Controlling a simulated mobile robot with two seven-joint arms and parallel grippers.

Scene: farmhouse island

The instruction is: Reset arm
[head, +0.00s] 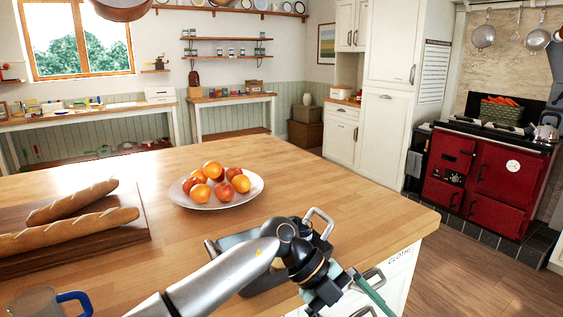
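An arm of mine comes in from the lower left, so I take it as my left arm. Its silver link and dark wrist reach over the front right of the wooden island (330,172). My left gripper (350,292) is low, near the island's front edge. A thin green bar (375,296) shows at the gripper; I cannot tell whether it is held or part of the gripper. The finger gap is not clearly visible. My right gripper is not in view.
A dark roasting pan (225,243) lies behind and under the arm, partly hidden. A white plate (253,190) of fruit, a board (130,233) with baguettes and a jug (35,303) with blue handle stand on the island. A red stove (500,172) is at the right.

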